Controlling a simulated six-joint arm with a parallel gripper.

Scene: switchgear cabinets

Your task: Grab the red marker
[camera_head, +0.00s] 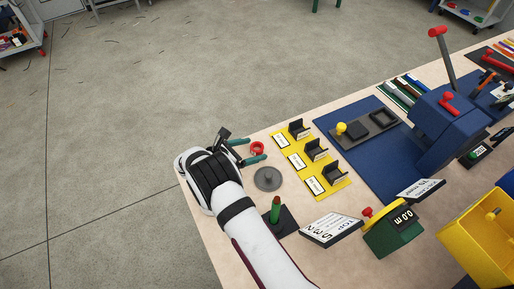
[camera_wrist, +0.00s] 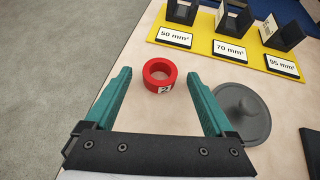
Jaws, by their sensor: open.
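My gripper (camera_wrist: 158,74) is open, with one teal finger on each side of the ring in the wrist view. The ring appears near the fingertips, with a gap to both fingers. In the head view my gripper (camera_head: 249,150) reaches the ring from the left. How high the fingertips are above the table is hard to tell.
A grey round disc with a knob (camera_wrist: 241,108) lies close to the right finger. A yellow board (camera_wrist: 208,48) with black holders labelled 50, 70 and 95 mm² lies beyond. A green peg (camera_head: 275,208) stands on a dark base near my arm. The table edge is close on the left.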

